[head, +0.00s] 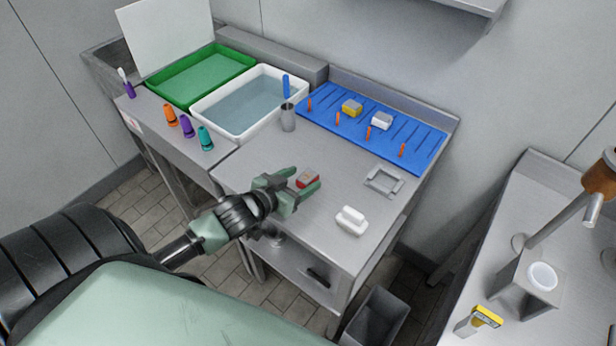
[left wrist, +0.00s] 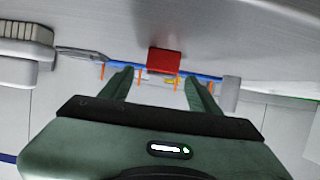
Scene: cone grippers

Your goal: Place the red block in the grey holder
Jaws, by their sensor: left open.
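The red block (head: 307,178) lies on the steel table, and it also shows in the left wrist view (left wrist: 165,60). My left gripper (head: 306,179) is open, with its fingertips at either side of the block in the head view. In the left wrist view the block is just beyond the open fingertips (left wrist: 158,76), and I cannot tell whether they touch it. The grey holder (head: 378,189), a low square frame, lies on the table to the right of the block and looks empty. My right gripper is not in view.
A white-topped brush-like object (head: 351,221) lies at the table's front right. A blue mat (head: 335,118) with orange pegs and two small blocks lies behind. A metal cup (head: 288,119) and white tub (head: 225,134) stand at the back left. The table between block and holder is clear.

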